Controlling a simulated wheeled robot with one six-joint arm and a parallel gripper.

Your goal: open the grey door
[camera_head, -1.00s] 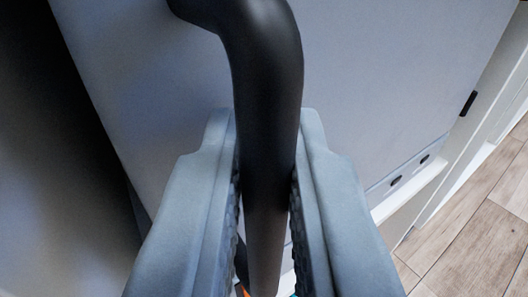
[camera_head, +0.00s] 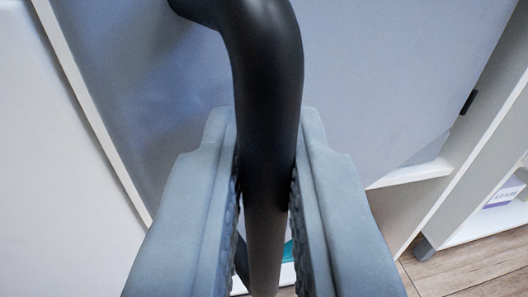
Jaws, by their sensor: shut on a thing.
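The grey door (camera_head: 390,70) fills the upper middle of the view as a flat, smooth panel. Its black curved handle (camera_head: 268,50) bends in from the top left and runs down between my jaws. My gripper (camera_head: 267,130) is shut on the handle, with a jaw on each side. The handle's lower end is partly hidden between the jaws. A pale edge strip runs down the door's left side. A small black fitting (camera_head: 468,103) sits at its right side against a white frame.
A pale panel (camera_head: 60,170) stands left of the door. At right are white shelving (camera_head: 445,200) and a white and purple box (camera_head: 502,194) on a low shelf. Wooden floor (camera_head: 470,275) shows at the lower right. A teal item (camera_head: 288,251) shows between the jaws.

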